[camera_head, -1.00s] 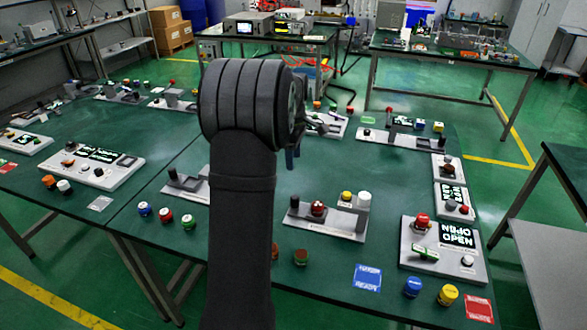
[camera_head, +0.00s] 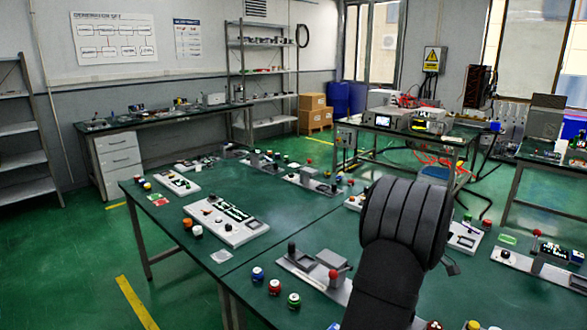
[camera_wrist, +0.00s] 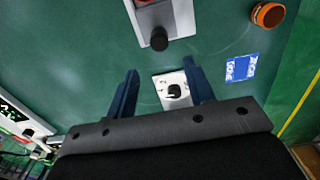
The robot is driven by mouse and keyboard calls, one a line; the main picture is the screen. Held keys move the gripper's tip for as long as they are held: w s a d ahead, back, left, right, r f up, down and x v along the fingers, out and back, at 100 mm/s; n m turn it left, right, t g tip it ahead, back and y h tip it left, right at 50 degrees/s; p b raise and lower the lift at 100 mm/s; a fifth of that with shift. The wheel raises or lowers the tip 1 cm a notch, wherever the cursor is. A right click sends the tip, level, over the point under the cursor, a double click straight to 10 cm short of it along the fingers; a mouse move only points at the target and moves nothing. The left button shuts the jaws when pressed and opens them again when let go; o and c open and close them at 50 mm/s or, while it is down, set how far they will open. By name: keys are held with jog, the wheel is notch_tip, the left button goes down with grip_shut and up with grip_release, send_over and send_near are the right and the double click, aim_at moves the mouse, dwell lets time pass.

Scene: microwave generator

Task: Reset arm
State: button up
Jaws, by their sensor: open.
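My gripper (camera_wrist: 160,95) shows in the wrist view with its two blue fingers spread apart and nothing between them. In the head view my dark arm stands at the right of centre and hides part of the table. The gripper itself is hidden there behind the arm.
The green table (camera_head: 245,262) holds a long white panel (camera_head: 226,220), several coloured knobs and a grey fixture with a red ball (camera_head: 333,274). In the wrist view, an orange button (camera_wrist: 268,14) and a blue-and-white label (camera_wrist: 241,68) lie at right. Cardboard boxes (camera_head: 315,113) stand behind.

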aim_at(439, 328)
notch_tip(439, 328, down, 10)
jog(key=shift+r, duration=0.2)
dwell(0.3)
notch_tip(439, 328, up, 17)
notch_tip(439, 328, down, 18)
jog(key=shift+s+r, duration=0.1)
jog(key=shift+r, duration=0.1)
jog(key=s+d, duration=0.6)
jog(key=shift+s+d+r, duration=0.1)
jog(key=shift+d+r, duration=0.1)
jog(key=shift+r, duration=0.1)
notch_tip(439, 328, up, 18)
jog(key=s+d+f, duration=0.3)
jog(key=s, duration=0.1)
jog(key=shift+d+f, duration=0.25)
jog(key=shift+d, duration=0.15)
